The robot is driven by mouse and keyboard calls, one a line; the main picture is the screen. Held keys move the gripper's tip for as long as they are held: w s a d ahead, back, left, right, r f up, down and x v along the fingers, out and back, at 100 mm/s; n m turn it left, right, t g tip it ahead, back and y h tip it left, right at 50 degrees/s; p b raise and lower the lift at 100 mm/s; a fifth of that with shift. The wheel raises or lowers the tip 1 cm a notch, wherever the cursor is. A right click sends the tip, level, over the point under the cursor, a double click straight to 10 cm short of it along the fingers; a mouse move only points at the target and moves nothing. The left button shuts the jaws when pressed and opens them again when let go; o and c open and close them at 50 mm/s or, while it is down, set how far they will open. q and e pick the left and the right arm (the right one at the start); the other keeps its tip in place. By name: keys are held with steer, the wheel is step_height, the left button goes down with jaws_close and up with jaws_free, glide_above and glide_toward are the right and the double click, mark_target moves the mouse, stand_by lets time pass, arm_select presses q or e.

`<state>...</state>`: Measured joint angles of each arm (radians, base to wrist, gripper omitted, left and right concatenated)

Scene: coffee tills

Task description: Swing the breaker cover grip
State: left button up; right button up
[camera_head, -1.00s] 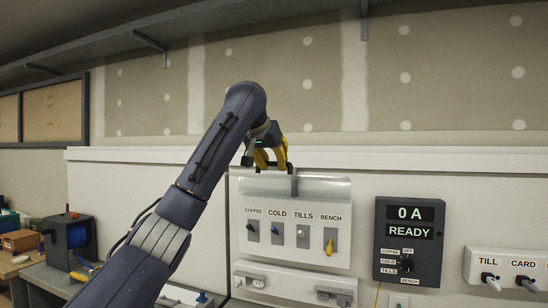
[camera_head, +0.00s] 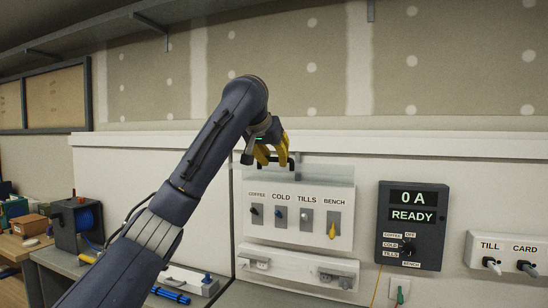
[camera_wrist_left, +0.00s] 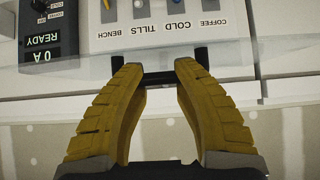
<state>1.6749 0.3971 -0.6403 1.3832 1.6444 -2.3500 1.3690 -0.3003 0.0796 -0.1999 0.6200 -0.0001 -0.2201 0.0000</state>
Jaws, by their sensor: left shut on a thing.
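The breaker panel (camera_head: 296,232) is on the white wall, with switches labelled COFFEE, COLD, TILLS and BENCH; the BENCH lever is yellow. Its clear cover (camera_head: 335,173) shows as a pale see-through band along the panel's top, above the labels; its exact tilt is hard to tell. The black cover grip (camera_head: 291,163) is at the cover's upper edge. My left gripper (camera_head: 277,160) comes from the left, its yellow fingers shut on the grip. In the left wrist view, the grip's bar (camera_wrist_left: 160,78) crosses between the fingertips of my left gripper (camera_wrist_left: 157,68). My right gripper is not in view.
A dark meter box (camera_head: 413,225) reading 0 A and READY hangs right of the panel. A TILL and CARD socket strip (camera_head: 508,255) is farther right. An outlet strip (camera_head: 300,268) is below the panel.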

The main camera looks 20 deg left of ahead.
arm_select(q)
steer(key=shift+s+a+f, duration=0.1)
steer(key=shift+s+f, duration=0.25)
steer(key=shift+f, duration=0.85)
steer(key=shift+s+d+f, duration=0.1)
steer(key=shift+s+f, duration=0.2)
steer(key=shift+f, duration=0.85)
steer(key=shift+s+a+f, duration=0.1)
steer(key=shift+s+f, duration=0.25)
steer(key=shift+f, duration=0.85)
steer(key=shift+c, duration=0.2)
steer(key=shift+s+a+f, duration=0.1)
steer(key=shift+s+f, duration=0.05)
steer(key=shift+f, duration=3.1)
steer(key=shift+c, duration=0.2)
steer(key=shift+w+f, duration=0.15)
steer(key=shift+f, duration=0.45)
steer(key=shift+w+f, duration=0.15)
steer(key=shift+f, duration=0.4)
steer(key=shift+w+f, duration=0.2)
steer(key=shift+f, duration=0.45)
steer(key=shift+w+f, duration=0.25)
steer(key=shift+f, duration=0.35)
steer(key=shift+w+f, duration=0.2)
steer(key=shift+f, duration=0.45)
